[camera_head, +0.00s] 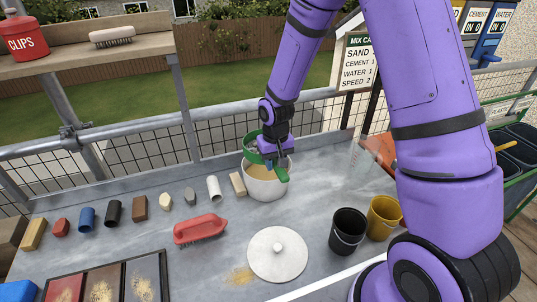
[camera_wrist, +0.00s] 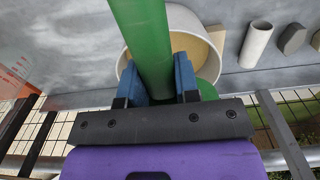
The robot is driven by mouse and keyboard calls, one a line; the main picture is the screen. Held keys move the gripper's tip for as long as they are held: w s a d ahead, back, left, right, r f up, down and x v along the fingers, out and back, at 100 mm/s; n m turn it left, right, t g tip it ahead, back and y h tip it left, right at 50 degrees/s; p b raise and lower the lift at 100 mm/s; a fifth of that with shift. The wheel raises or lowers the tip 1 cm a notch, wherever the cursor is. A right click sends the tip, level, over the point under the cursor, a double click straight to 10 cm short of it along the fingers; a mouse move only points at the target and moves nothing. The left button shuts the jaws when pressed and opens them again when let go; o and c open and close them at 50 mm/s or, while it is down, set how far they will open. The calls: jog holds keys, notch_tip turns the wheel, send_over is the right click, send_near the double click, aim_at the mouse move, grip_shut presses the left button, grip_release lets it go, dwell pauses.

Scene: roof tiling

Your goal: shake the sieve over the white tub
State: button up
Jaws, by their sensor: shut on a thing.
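The green sieve (camera_head: 250,140) is over the back left part of the white tub (camera_head: 266,188), partly hidden by my gripper (camera_head: 272,160). Its green handle shows at the front right of the gripper, and in the wrist view the green handle (camera_wrist: 148,40) runs between the blue fingers of my gripper (camera_wrist: 158,82). The gripper is shut on that handle. The tub stands on the grey bench and holds tan, sand-coloured material. Its rim (camera_wrist: 207,25) shows behind the handle in the wrist view. What lies in the sieve cannot be made out.
A white lid (camera_head: 278,262), a red brush (camera_head: 201,229), a black bucket (camera_head: 347,230) and a yellow bucket (camera_head: 384,214) stand in front of the tub. Several small blocks and cylinders line the bench to its left. Mesh railing (camera_head: 140,155) runs behind.

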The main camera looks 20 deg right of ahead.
jog(key=shift+r, duration=0.15)
jog(key=shift+r, duration=1.75)
jog(key=shift+w, duration=0.1)
